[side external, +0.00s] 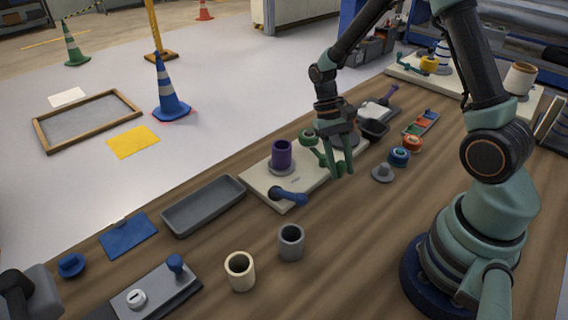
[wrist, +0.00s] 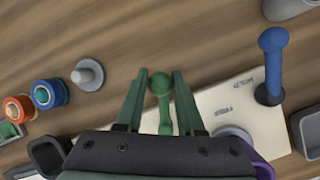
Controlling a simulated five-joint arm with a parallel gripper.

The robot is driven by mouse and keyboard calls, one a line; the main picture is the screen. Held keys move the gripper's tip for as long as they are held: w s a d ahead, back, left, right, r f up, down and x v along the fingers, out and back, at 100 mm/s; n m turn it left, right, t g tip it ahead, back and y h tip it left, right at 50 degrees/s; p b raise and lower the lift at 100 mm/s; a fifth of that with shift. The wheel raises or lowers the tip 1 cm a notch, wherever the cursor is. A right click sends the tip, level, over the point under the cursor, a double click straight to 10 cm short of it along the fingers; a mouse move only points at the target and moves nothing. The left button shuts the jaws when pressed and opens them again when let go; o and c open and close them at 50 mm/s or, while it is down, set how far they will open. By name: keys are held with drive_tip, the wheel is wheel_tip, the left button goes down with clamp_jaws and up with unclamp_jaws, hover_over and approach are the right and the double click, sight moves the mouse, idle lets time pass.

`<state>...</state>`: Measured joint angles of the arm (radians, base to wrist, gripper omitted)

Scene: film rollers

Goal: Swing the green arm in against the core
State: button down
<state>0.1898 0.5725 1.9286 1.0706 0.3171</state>
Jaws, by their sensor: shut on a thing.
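The purple core (side external: 281,153) stands upright on a grey disc on the pale board (side external: 262,186). In the wrist view only part of the core (wrist: 263,168) shows beside my gripper body. The green arm (side external: 318,152) lies to the right of the core, apart from it. My gripper (side external: 343,172) points down over the board's near edge and is shut on the green arm's knob end. In the wrist view the round green knob (wrist: 160,84) sits between the fingers (wrist: 161,77). The far end of the green arm is hidden there by my gripper body.
A blue arm (side external: 288,197) is on the board's near left corner. A grey peg (side external: 383,172), blue roller (side external: 399,156) and orange roller (side external: 412,143) stand to the right. Grey (side external: 291,242) and cream (side external: 240,270) cups stand in front. A grey tray (side external: 203,204) lies left.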

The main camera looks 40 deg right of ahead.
sight(325, 163)
drive_tip(key=c, duration=0.5)
unclamp_jaws()
drive_tip(key=shift+c, duration=0.2)
drive_tip(key=shift+w+r, duration=0.1)
drive_tip(key=v, duration=1.2)
